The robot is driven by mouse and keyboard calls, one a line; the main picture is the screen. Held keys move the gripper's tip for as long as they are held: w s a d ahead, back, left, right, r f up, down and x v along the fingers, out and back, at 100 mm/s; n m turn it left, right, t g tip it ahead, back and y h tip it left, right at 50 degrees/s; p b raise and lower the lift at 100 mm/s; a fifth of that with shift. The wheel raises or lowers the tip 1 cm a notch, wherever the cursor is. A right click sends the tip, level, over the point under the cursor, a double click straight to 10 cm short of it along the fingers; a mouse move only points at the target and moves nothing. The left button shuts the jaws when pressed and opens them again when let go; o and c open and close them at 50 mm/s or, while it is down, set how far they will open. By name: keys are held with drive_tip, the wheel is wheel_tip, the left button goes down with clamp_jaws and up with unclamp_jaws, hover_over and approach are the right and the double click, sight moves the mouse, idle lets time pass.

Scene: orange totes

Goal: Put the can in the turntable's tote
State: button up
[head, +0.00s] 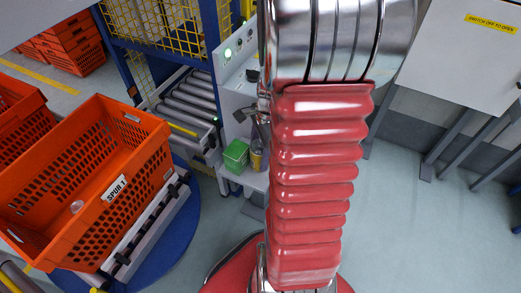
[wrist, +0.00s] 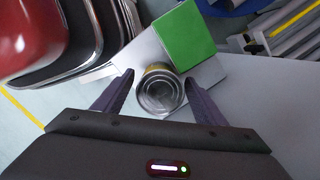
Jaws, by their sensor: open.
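The can (wrist: 160,92) is between the two fingers of my gripper (wrist: 160,92) in the wrist view. The fingers are open, with a gap on both sides of the can. The can stands on a small pale shelf (wrist: 205,78), and its open-looking metal top faces the camera. In the head view the yellowish can (head: 257,155) is partly hidden behind my red arm. The turntable's orange tote (head: 150,135), labelled SPUR 1, stands on the conveyor over the blue turntable (head: 185,215) at the left. A small pale round item (head: 77,207) lies in the tote.
A green box (head: 236,155) stands next to the can on the shelf; it also shows in the wrist view (wrist: 183,38). A roller conveyor (head: 187,105) and a control panel (head: 230,55) stand behind. More orange totes (head: 65,45) are at the back left.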

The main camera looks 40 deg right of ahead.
drive_tip(key=shift+r, duration=0.15)
drive_tip(key=r, duration=0.4)
drive_tip(key=d+r, duration=0.1)
drive_tip(key=r, duration=0.6)
drive_tip(key=shift+s+d+r, duration=0.35)
drive_tip(key=shift+s+r, duration=0.05)
drive_tip(key=s+a+r+n+t, duration=0.1)
drive_tip(key=a+r+n, duration=0.3)
drive_tip(key=a+n, duration=0.7)
drive_tip(key=s+a+r+n+t+h, duration=0.1)
drive_tip(key=a+r+n, duration=0.4)
drive_tip(key=a+n, duration=0.7)
drive_tip(key=s+a+t, duration=0.1)
drive_tip(key=t, duration=0.1)
drive_tip(key=shift+t+h, duration=0.3)
drive_tip(key=shift+t, duration=0.1)
drive_tip(key=shift+o, duration=0.3)
drive_tip(key=shift+a, duration=0.1)
